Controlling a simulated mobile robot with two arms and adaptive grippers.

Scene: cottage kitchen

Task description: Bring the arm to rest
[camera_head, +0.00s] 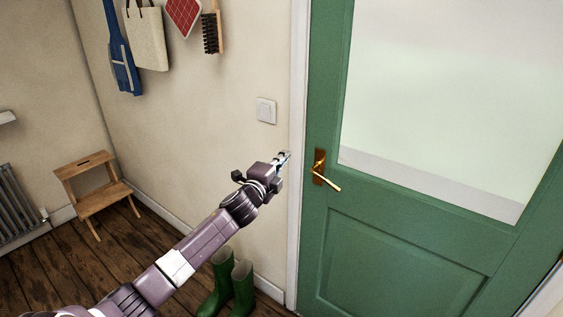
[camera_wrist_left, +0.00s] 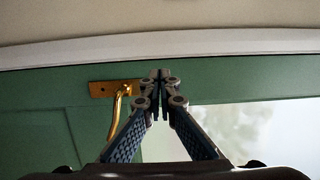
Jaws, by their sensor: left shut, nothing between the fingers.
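My left arm reaches up from the bottom left in the head view. Its gripper (camera_head: 285,157) is shut and empty, in front of the white door frame, just left of the door handle and apart from it in the picture. In the left wrist view the gripper's fingers (camera_wrist_left: 160,76) meet at their tips. The brass door handle (camera_head: 327,178) is on the green door; it also shows in the left wrist view (camera_wrist_left: 118,103), beside the fingers. My right gripper is in neither view.
The green door (camera_head: 400,230) with a pale glass pane fills the right side. A light switch (camera_head: 265,110) is on the wall above the gripper. Green boots (camera_head: 241,285) stand below the arm. A wooden step stool (camera_head: 92,185) and a radiator (camera_head: 18,205) are at left.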

